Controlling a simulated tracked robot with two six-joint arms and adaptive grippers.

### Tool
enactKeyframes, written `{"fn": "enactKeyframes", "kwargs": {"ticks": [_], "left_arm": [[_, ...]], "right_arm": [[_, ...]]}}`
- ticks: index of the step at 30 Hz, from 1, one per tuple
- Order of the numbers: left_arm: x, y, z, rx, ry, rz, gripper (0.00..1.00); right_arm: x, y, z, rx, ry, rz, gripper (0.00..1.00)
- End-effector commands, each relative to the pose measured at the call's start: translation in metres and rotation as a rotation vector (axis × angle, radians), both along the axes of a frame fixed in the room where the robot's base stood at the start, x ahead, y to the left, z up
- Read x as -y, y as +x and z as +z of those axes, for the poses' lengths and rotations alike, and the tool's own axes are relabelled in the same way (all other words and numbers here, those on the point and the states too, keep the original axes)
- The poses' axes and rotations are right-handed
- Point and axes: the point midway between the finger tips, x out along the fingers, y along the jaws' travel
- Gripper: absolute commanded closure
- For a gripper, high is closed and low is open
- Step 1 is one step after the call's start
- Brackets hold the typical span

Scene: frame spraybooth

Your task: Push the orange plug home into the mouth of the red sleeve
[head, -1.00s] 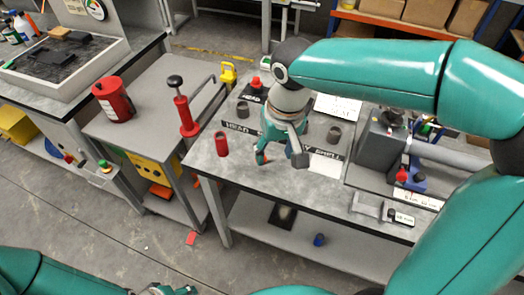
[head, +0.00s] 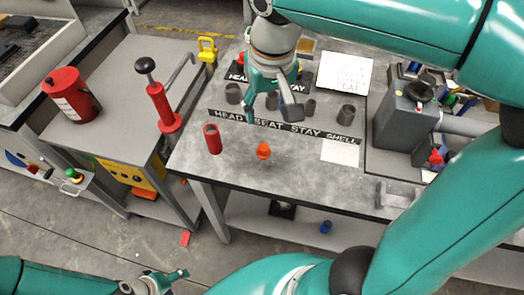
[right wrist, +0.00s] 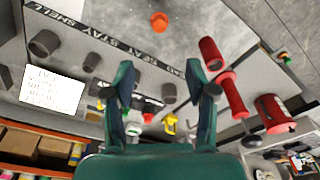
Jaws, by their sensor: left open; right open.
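The red sleeve (head: 213,140) stands upright near the front left of the workbench, its dark open mouth facing up. The orange plug (head: 263,151) rests on the bench to the right of the sleeve, clear of it. Both show in the right wrist view, the plug (right wrist: 158,22) at the top and the sleeve (right wrist: 211,54) to its right. My right gripper (head: 271,114) is open and empty, behind and above the plug; its spread fingers (right wrist: 160,75) have nothing between them. My left gripper (head: 161,284) is open at the bottom edge, low and away from the bench.
Several grey cylinders (head: 233,93) stand behind the lettered strip (head: 285,127). A vice-like grey machine (head: 402,117) is at right. A side cart (head: 120,85) carries a red can (head: 70,95) and a red hand pump (head: 162,107). Bench around the plug is clear.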

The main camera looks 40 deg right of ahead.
Motion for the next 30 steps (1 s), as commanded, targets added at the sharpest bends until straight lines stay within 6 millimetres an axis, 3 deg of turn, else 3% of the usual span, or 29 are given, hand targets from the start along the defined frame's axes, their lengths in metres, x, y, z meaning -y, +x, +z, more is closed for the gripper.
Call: {"fn": "enactKeyframes", "kwargs": {"ticks": [15,26,30], "left_arm": [[0.000,0.000,-0.009,0.000,0.000,0.000,0.35],[0.000,0.000,-0.009,0.000,0.000,0.000,0.35],[0.000,0.000,-0.006,0.000,0.000,0.000,0.35]], "right_arm": [[0.009,0.006,-0.096,-0.006,0.000,-0.018,0.44],[0.010,0.009,-0.123,-0.005,0.000,-0.018,0.44],[0.009,0.011,-0.143,-0.007,-0.001,-0.019,0.44]]}}
